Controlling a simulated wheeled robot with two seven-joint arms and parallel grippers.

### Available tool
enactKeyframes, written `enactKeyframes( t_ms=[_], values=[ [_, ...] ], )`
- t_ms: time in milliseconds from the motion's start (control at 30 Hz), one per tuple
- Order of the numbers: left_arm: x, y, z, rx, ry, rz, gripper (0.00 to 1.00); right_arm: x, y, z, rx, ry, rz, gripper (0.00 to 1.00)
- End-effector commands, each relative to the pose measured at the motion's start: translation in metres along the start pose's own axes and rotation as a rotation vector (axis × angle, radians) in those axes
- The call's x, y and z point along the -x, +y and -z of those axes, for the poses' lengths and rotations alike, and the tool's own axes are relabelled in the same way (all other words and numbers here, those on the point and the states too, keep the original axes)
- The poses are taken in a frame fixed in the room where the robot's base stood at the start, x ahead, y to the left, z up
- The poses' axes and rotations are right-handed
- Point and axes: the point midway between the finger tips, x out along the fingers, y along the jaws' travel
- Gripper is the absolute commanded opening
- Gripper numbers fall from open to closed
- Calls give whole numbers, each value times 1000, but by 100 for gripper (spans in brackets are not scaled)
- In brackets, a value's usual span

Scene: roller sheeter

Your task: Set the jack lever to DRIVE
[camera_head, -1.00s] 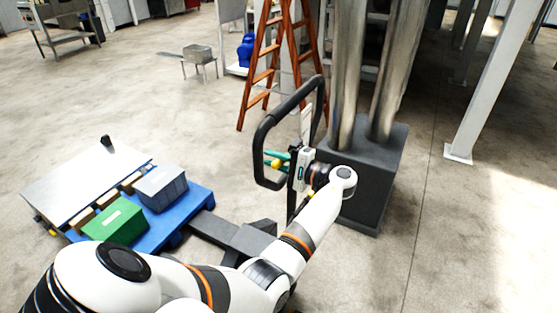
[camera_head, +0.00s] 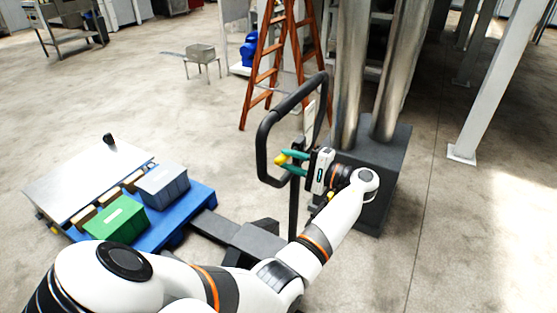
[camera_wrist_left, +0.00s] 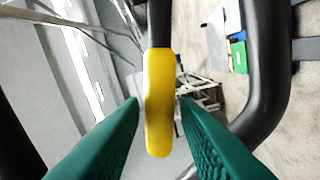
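The jack's black loop handle (camera_head: 265,150) stands upright at the middle of the head view. The jack lever has a yellow end (camera_head: 281,159), which shows upright in the middle of the left wrist view (camera_wrist_left: 159,105). My left gripper (camera_head: 288,163) is at the handle loop, its two teal fingers apart. In the left wrist view the fingertips (camera_wrist_left: 159,102) lie on either side of the yellow end, with a narrow gap visible at each side. I cannot tell how deep the lever sits between them. My right gripper is out of view.
The jack carries a blue pallet (camera_head: 200,205) with a grey bin (camera_head: 163,187), a green bin (camera_head: 118,220) and a pale board (camera_head: 85,180). Metal columns on a dark base (camera_head: 385,165) stand close right of the handle. An orange ladder (camera_head: 262,75) is behind.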

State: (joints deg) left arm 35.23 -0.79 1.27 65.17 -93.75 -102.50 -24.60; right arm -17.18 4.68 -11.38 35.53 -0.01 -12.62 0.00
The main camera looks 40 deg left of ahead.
Motion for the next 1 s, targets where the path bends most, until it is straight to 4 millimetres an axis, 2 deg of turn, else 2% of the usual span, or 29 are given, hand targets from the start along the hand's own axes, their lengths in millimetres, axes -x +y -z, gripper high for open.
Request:
enactKeyframes(
  t_ms=[33, 200, 400, 1000],
  values=[
    [13, -4, -2, 1, -4, 2, 29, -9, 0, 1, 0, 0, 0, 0],
    [47, -3, -1, 0, -3, 1, 29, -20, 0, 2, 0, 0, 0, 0],
    [70, -1, -1, 1, -1, 0, 29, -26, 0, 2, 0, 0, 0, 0],
    [75, 0, 0, 0, 0, 0, 29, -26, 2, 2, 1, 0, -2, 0]
  ],
)
